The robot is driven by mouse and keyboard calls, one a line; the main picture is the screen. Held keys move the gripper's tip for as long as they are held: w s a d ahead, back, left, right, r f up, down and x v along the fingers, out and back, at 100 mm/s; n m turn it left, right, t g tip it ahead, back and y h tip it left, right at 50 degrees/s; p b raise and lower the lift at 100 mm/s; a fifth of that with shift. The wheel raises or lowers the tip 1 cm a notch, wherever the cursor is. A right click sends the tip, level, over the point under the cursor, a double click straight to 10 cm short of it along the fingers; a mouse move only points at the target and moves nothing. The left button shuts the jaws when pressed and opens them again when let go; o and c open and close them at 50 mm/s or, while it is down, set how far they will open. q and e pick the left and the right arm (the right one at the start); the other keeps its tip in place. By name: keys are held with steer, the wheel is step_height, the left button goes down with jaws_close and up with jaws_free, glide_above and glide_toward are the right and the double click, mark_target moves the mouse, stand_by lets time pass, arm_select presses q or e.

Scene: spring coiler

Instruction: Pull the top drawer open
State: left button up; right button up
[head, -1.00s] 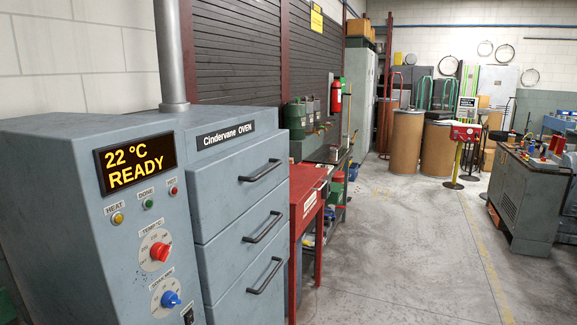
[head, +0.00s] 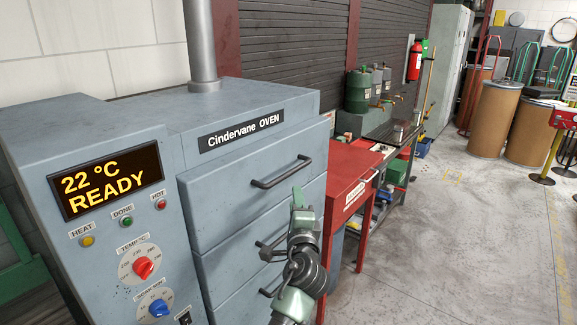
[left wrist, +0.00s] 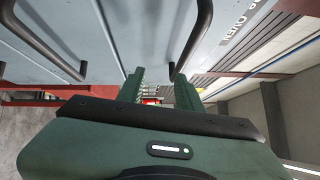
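The blue-grey oven fills the left of the head view. Its top drawer (head: 235,195) is shut, with its front in line with the drawers below. The drawer's dark bar handle (head: 281,172) is bare in the head view. My left gripper (head: 299,198) is below and slightly right of this handle, in front of the drawer fronts, and partly hides the lower handles. In the left wrist view the gripper (left wrist: 160,88) is open, with a gap between its green fingers. The top handle (left wrist: 204,35) rises beside the right finger there, its bend seen through the gap; contact is unclear.
The middle drawer's handle (left wrist: 50,45) shows left in the left wrist view. A red table (head: 352,165) stands right beside the oven. The oven's control panel with red knob (head: 143,267) is to the left. Open concrete floor (head: 460,235) lies to the right.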

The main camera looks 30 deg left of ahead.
mark_target(289, 175)
arm_select(q)
steer(key=r, duration=0.2)
steer(key=a+r+y, duration=0.1)
steer(key=shift+s+r, duration=0.25)
steer(key=shift+r, duration=0.1)
steer(key=p+x, duration=0.2)
steer(key=x, duration=0.4)
steer(key=shift+w+a, duration=0.45)
steer(key=shift+w, duration=0.2)
jaws_close()
steer(key=shift+f, duration=0.15)
